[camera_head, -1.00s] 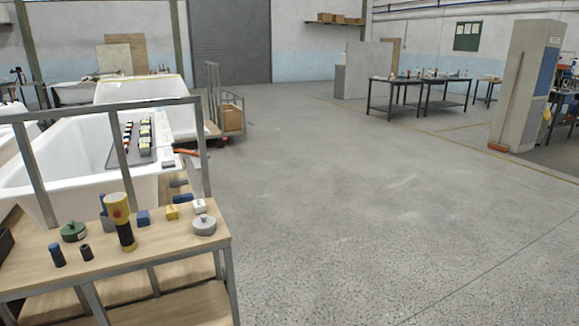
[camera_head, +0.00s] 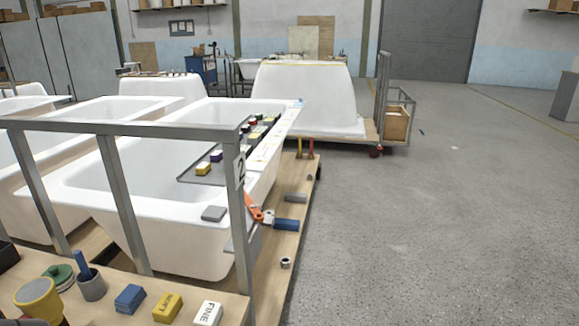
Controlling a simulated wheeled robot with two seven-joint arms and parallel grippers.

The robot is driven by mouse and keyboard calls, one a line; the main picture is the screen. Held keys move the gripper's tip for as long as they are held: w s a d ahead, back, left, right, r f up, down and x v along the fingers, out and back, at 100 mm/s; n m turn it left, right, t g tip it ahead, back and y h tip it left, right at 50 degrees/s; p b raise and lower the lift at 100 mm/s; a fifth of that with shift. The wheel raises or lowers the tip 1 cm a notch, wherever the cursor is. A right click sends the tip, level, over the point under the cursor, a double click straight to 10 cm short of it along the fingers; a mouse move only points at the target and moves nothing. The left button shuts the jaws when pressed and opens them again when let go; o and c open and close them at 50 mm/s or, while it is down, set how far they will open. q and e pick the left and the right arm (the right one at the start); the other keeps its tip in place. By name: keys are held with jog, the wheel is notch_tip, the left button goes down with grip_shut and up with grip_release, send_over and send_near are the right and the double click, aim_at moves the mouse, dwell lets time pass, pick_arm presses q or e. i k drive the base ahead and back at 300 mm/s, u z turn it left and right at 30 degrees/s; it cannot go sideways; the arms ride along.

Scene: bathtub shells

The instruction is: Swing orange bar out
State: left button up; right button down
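Neither of my grippers is in view.
White bathtub shells (camera_head: 170,240) stand behind the grey rail (camera_head: 120,128). A trolley with a box (camera_head: 396,124) stands farther back. The grey floor (camera_head: 450,230) at right is clear.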

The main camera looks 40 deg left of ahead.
aim_at(258, 216)
jog(key=i, duration=2.75)
jog(key=u, duration=3.65)
